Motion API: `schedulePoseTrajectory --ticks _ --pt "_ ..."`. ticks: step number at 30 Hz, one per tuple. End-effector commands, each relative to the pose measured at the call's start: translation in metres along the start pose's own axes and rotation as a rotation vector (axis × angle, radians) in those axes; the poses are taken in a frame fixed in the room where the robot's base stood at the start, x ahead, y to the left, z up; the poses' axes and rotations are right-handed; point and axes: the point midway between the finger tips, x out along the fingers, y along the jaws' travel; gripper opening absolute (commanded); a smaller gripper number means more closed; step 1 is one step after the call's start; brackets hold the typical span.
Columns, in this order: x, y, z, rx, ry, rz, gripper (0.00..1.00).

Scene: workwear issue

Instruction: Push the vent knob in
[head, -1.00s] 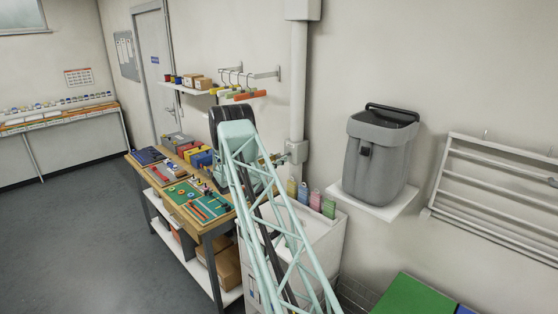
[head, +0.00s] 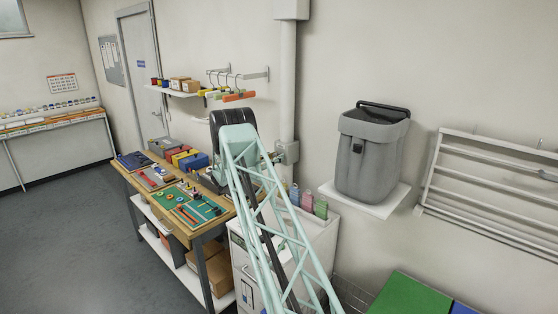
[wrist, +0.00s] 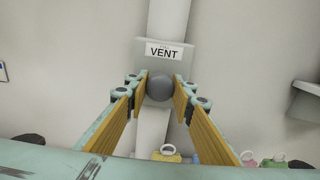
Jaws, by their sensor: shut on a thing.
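The vent knob (wrist: 159,88) is a round grey ball in the middle of the wrist view, just below the white "VENT" label (wrist: 164,52). My gripper (wrist: 159,92) has its two yellow-padded fingers on either side of the knob and is shut on it. In the head view the vent's grey box (head: 291,151) sits on the wall pipe, just right of my arm's end. The knob is hidden or too small to tell there, and my gripper is mostly hidden behind my arm.
A wooden workbench (head: 147,200) with trays and boxes stands left of my arm. Several coloured tags stand on the white cabinet (head: 318,232) below the vent. A grey bin (head: 370,155) on a wall shelf (head: 352,203) stands to the right. The floor at left is clear.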

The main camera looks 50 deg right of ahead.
Motion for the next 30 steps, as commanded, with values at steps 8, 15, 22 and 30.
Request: schedulePoseTrajectory --ticks 8,15,22,30 --pt "0.003 0.000 0.003 0.002 -0.002 0.000 0.30" --pt "0.002 0.000 0.002 0.002 -0.001 0.000 0.37" --pt "0.000 0.000 0.002 0.002 -0.001 0.000 0.37" --pt "-0.016 0.000 0.002 0.002 0.000 0.001 0.37"
